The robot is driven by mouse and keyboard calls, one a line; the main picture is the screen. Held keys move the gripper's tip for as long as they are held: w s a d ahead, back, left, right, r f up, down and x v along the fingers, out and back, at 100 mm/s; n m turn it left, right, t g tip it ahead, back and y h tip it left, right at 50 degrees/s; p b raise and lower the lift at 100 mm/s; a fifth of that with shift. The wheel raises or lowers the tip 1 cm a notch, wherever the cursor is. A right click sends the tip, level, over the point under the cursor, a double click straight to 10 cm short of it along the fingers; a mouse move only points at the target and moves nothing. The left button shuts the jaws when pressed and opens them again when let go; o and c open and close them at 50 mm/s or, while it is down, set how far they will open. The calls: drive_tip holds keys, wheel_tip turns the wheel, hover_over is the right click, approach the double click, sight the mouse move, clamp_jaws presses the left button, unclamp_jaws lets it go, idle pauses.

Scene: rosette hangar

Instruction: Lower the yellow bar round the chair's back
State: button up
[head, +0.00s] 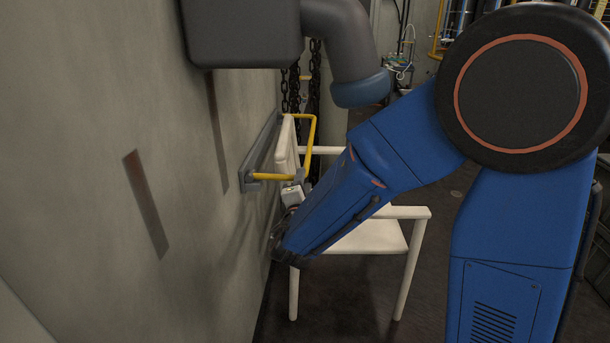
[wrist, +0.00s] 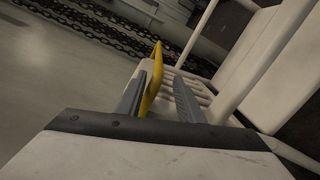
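The yellow bar (head: 313,140) is a U-shaped loop on a grey wall rail (head: 262,146). It stands out from the wall and looks about level. The white chair (head: 365,238) stands beside the wall, its back (head: 286,143) appearing inside the loop; whether they touch cannot be told. My gripper (head: 299,181) is at the loop's near outer corner, partly hidden by my blue arm. In the wrist view the yellow bar (wrist: 150,82) lies between the two grey fingers of my gripper (wrist: 160,98), close to the left finger. A gap shows on its right side.
The concrete wall (head: 110,120) runs close along the left of my gripper. Dark chains (head: 292,88) hang behind the chair. Dark floor (head: 440,190) is open to the right of the chair, with cluttered equipment farther back.

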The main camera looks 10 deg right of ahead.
drive_tip(key=s+a, duration=0.1)
drive_tip(key=s, duration=0.8)
drive_tip(key=shift+a, duration=0.4)
drive_tip(key=s+d+m+g+h, duration=0.2)
drive_tip(key=s+d+m+g, duration=0.15)
drive_tip(key=d, duration=0.55)
drive_tip(key=s+d+m+g+h, duration=0.2)
drive_tip(key=s+d+m+g, duration=0.15)
drive_tip(key=d, duration=0.55)
drive_tip(key=s+d+m+g+h, duration=0.3)
drive_tip(key=d+m, duration=0.1)
drive_tip(key=d, duration=0.4)
drive_tip(key=s+d+f+m+g+y, duration=0.3)
drive_tip(key=s+d+m+g+y, duration=0.1)
drive_tip(key=s, duration=0.6)
drive_tip(key=s+a+r+m+t+y, duration=0.1)
drive_tip(key=s+a+r+m+y, duration=0.1)
drive_tip(key=s+a+m+y, duration=0.2)
drive_tip(key=shift+s+a+y, duration=1.2)
drive_tip(key=shift+s+a, duration=0.25)
